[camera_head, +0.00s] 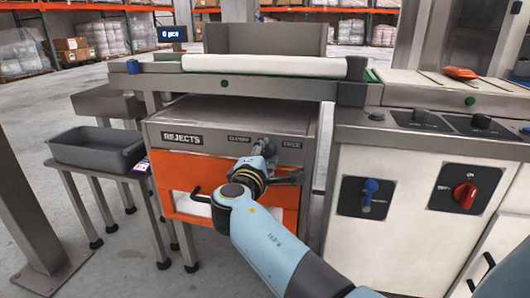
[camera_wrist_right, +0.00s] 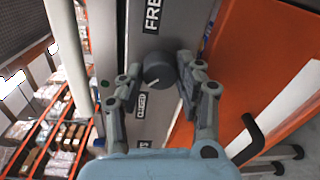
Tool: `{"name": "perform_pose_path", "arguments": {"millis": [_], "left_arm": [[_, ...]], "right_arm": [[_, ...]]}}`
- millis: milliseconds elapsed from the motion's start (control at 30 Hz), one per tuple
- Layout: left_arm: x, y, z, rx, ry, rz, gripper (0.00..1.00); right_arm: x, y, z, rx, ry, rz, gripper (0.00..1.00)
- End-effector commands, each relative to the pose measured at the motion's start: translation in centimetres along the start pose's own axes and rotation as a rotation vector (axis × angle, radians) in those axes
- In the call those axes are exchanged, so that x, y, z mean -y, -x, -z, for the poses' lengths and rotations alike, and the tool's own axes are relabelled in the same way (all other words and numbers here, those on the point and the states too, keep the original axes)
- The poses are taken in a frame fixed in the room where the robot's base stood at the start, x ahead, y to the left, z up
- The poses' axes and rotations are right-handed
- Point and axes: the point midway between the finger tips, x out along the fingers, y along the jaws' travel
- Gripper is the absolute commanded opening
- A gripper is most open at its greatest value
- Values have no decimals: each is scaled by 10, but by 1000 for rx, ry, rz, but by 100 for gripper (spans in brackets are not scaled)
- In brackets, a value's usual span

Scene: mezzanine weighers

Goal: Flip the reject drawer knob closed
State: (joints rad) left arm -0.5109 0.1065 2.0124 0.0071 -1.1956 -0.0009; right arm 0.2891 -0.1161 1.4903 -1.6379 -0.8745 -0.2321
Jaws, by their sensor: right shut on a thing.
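The dark round reject drawer knob (camera_wrist_right: 158,70) sits on the grey front panel between the FREE and CLOSED labels. A light pointer mark shows on it, but its exact setting is hard to read. My right gripper (camera_wrist_right: 160,64) is shut on the knob, with a finger on each side. In the head view my right gripper (camera_head: 263,149) reaches the panel between the same labels and mostly hides the knob. The orange reject drawer (camera_head: 172,172) with a black handle (camera_head: 196,193) lies below the panel, partly behind my arm. My left gripper is not in view.
A grey bin (camera_head: 97,147) stands on a metal stand at the left. A white conveyor belt (camera_head: 265,66) runs above the panel. At the right are a blue-handled switch (camera_head: 371,188) and a red rotary knob (camera_head: 465,195). Open floor lies at the lower left.

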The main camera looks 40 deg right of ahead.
Motion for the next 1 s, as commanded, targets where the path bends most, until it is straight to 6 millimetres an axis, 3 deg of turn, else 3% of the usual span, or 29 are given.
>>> {"name": "perform_pose_path", "arguments": {"millis": [367,400,567,867,1000], "left_arm": [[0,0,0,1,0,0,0],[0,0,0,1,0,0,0],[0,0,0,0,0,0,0],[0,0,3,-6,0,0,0],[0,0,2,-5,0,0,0]], "right_arm": [[1,1,1,-3,4,3,3],[1,1,1,-3,4,3,39],[1,0,1,-2,4,2,58],[1,1,0,-1,4,2,58],[2,11,1,-2,3,4,58]]}}
